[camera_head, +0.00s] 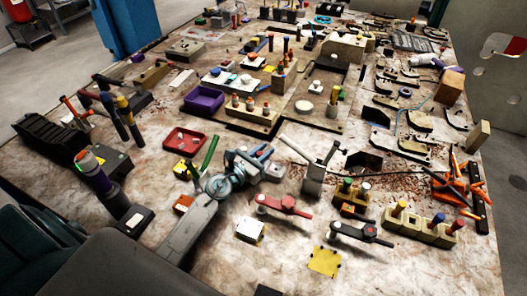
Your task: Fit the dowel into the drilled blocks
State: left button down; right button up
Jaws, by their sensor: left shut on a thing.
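My left arm comes in from the lower left, and its gripper (248,163) is low over the middle of the bench. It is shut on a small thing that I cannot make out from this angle. A light wood drilled block (418,232) at the front right has upright yellow, blue and red dowels (437,219) in it. A smaller wood block (351,207) left of it holds short green and pale dowels. A longer wood block (243,115) farther back holds several short pegs. My right gripper is not in view.
A toggle clamp (313,177) stands right of my left gripper, with red-armed (284,203) and dark (361,231) clamps nearer. A red tray (184,140) and a slanted green rod (210,151) are to its left. Orange clamps (457,187) crowd the right edge.

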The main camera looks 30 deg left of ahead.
pick_arm(q)
jog(key=c, duration=1.2)
grip_release()
jog(key=shift+s+a+f, duration=0.1)
jog(key=shift+s, duration=0.25)
jog(key=b+v, duration=0.2)
jog(key=v, duration=0.6)
jog(key=shift+s+a, duration=0.1)
jog(key=shift+s, duration=0.3)
jog(key=shift+s+a, duration=0.15)
jog(key=shift+s, duration=0.45)
jog(key=shift+s, duration=0.1)
